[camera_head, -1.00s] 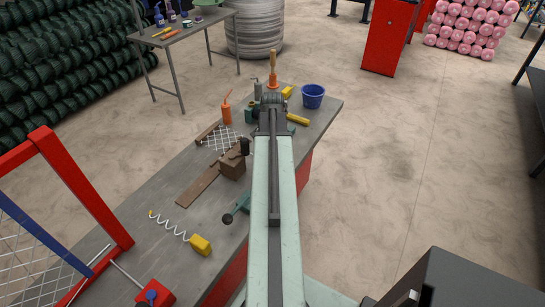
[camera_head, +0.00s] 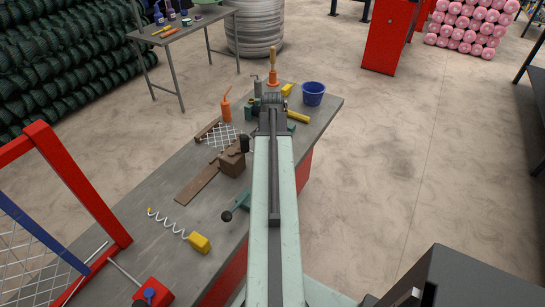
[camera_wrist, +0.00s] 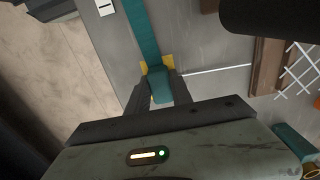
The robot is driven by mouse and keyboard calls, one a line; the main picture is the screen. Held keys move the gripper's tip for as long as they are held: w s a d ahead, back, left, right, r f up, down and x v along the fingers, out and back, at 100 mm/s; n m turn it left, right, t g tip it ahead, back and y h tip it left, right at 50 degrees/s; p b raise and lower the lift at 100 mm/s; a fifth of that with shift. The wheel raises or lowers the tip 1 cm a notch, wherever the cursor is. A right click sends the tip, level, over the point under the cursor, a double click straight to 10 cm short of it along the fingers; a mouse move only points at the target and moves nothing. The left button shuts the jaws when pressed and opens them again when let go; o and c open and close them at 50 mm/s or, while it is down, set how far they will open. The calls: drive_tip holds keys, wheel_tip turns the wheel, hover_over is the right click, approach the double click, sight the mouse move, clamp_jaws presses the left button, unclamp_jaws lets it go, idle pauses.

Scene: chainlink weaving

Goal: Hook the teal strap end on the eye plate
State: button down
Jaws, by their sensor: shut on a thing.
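In the wrist view a teal strap (camera_wrist: 142,35) runs down from the top edge to my gripper (camera_wrist: 160,88). The two dark fingers are shut on its lower end, with yellow patches showing on both sides of the strap there. I cannot tell what these yellow patches belong to. In the head view my arm reaches to the far end of the bench, and my gripper's fingers and the strap are hidden behind the wrist. I cannot make out the eye plate for certain in either view.
The grey bench (camera_head: 150,225) holds a wire-mesh piece (camera_head: 224,137), a brown block (camera_head: 233,162), an orange bottle (camera_head: 226,110), a blue bucket (camera_head: 313,93) and a white coil (camera_head: 167,224). A red frame (camera_head: 80,185) stands at left.

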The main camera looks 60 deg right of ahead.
drive_tip(key=c, duration=1.1)
unclamp_jaws()
drive_tip(key=shift+o, duration=0.2)
wheel_tip(320, 180, up, 8)
drive_tip(key=p, duration=0.8)
drive_tip(key=shift+f, duration=0.15)
